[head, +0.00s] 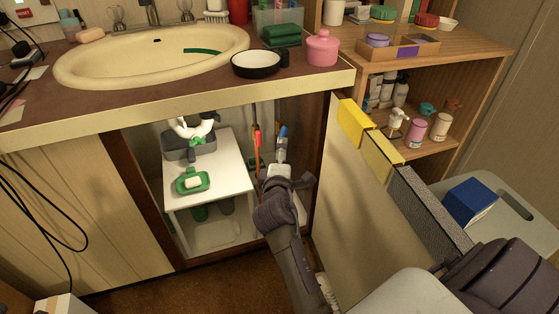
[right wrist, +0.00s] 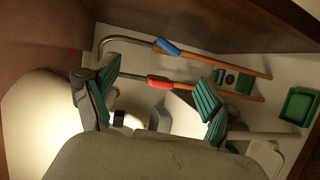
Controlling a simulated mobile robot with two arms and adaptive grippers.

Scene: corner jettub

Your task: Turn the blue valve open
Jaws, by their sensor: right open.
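The blue valve (head: 283,131) is a small blue handle on a thin pipe inside the open cabinet under the sink. In the right wrist view the blue valve (right wrist: 168,47) sits on the upper copper pipe, beyond the fingertips. The red valve (head: 257,138) is to its left in the head view; in the wrist view the red valve (right wrist: 158,82) is on the lower pipe and appears between the fingers. My right gripper (right wrist: 153,90) is open, its green-padded fingers apart, with no visible hold on either valve. In the head view my right gripper (head: 280,172) is inside the cabinet, below the valves. My left gripper is out of view.
A white stand (head: 222,165) with a green soap dish (head: 192,181) occupies the cabinet's left. A green tray (right wrist: 298,106) lies at the wrist view's right.

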